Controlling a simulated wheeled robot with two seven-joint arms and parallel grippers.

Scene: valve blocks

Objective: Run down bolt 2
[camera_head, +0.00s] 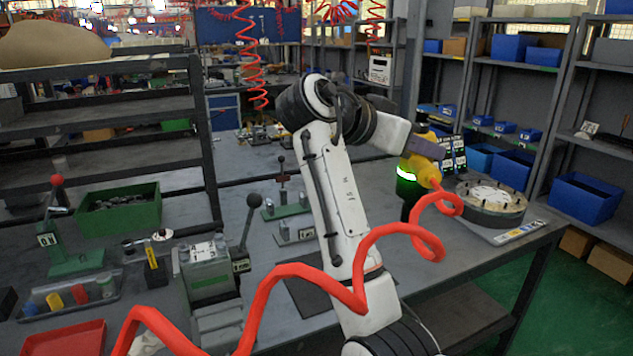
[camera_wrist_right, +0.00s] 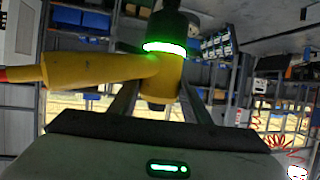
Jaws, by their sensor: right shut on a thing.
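My right gripper (camera_head: 428,155) is shut on a yellow power driver (camera_head: 424,172) with a glowing green ring. A red coiled hose (camera_head: 365,240) runs from the driver across the foreground. The driver's dark lower end points down just left of a round grey flange (camera_head: 498,216) with several dark upright bolts around its rim. They look apart, though the gap is hard to judge. I cannot tell which bolt is number 2. In the right wrist view, the driver (camera_wrist_right: 165,75) sits between both fingers; its working tip and the bolts are out of sight. My left gripper is not in view.
The grey workbench (camera_head: 470,255) ends close to the flange's right. A label strip (camera_head: 521,232) lies before the flange, and dark display panels (camera_head: 452,152) stand behind it. A green bin (camera_head: 118,212), lever fixtures and a red tray (camera_head: 65,340) occupy the left side.

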